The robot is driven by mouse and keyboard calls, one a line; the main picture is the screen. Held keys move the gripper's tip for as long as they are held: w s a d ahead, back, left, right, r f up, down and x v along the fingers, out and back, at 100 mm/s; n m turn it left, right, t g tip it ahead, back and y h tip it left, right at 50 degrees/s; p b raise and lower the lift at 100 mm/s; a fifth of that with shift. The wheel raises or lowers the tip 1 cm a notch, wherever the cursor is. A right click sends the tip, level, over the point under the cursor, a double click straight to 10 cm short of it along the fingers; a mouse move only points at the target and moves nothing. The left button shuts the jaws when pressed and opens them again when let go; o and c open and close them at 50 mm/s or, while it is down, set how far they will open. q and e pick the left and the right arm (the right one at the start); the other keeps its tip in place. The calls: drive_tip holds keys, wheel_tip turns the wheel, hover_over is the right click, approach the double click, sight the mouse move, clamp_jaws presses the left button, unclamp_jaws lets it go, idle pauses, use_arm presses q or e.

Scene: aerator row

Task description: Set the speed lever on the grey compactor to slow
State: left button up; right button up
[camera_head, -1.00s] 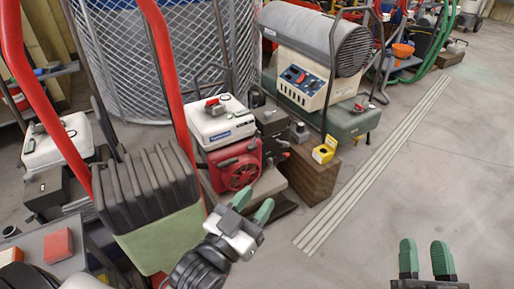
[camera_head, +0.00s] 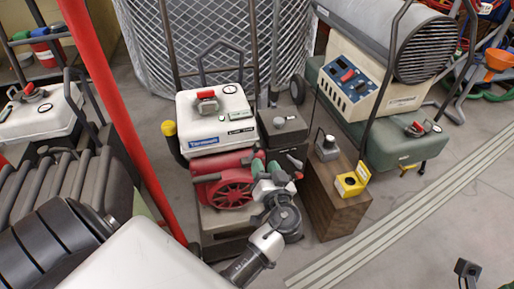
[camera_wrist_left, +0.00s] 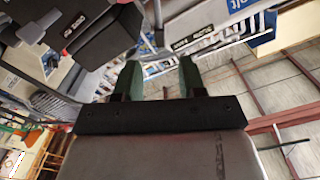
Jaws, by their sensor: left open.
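A machine with a white tank, a red engine (camera_head: 228,182) and a grey base (camera_head: 222,222) stands mid-view in the head view; I take it as the compactor. A dark grey box (camera_head: 283,127) sits at its right side. Small dark lever-like parts show on the engine and near the box; I cannot tell which is the speed lever or its setting. My left gripper (camera_head: 266,170) is open and empty, at the engine's right side beside the box; contact is unclear. Its green fingers (camera_wrist_left: 160,80) stand apart in the left wrist view, near a dark box (camera_wrist_left: 100,38). My right gripper is not recognisable.
A wooden block (camera_head: 337,198) with a yellow item (camera_head: 352,182) stands right of the machine. A green-tanked heater (camera_head: 380,140) is behind it. A red upright post (camera_head: 118,120) is at left. Floor at the lower right is mostly clear.

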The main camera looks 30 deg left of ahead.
sight(258, 149)
use_arm(q)
drive_tip(key=b+x, duration=0.1)
drive_tip(key=x, duration=0.7)
drive_tip(key=shift+w+a, duration=0.15)
clamp_jaws()
